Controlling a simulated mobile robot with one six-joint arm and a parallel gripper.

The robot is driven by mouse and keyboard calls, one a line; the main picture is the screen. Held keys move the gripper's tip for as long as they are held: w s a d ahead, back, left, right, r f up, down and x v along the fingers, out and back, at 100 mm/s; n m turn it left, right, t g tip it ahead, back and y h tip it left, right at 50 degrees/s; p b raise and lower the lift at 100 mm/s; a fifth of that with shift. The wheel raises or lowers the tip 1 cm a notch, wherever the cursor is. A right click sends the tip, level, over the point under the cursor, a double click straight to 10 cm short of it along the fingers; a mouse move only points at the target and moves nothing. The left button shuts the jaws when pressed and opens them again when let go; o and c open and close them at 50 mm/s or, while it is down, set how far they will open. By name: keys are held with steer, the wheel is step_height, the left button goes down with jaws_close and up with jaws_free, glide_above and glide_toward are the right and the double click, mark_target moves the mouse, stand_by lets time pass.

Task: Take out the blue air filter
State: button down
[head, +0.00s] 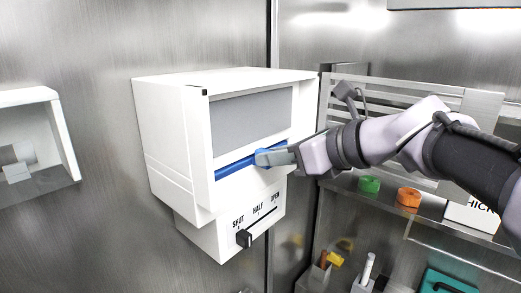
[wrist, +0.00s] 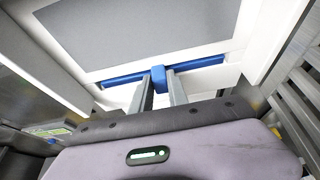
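The blue air filter (head: 235,168) sits in a slot below the grey panel of a white wall-mounted housing (head: 175,150). It shows as a long blue strip with a small blue tab at its middle. The wrist view shows the strip (wrist: 205,63) and the tab (wrist: 158,79). My gripper (head: 272,157) reaches in from the right at the slot. In the wrist view its two fingers (wrist: 160,85) lie on either side of the tab, with no clear gap, and appear shut on it. The filter's body is hidden inside the housing.
A black slider (head: 244,238) under the housing sits at the SHUT end of a SHUT, HALF, OPEN scale. A shelf at right holds a green piece (head: 369,184) and an orange piece (head: 408,197). A white open box (head: 62,135) is on the left wall.

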stand_by(0.3)
steer(key=s+d+b, duration=0.1)
steer(key=s+d, duration=1)
steer(key=d, duration=0.3)
steer(key=shift+r+b, duration=0.35)
steer(key=shift+b, duration=0.05)
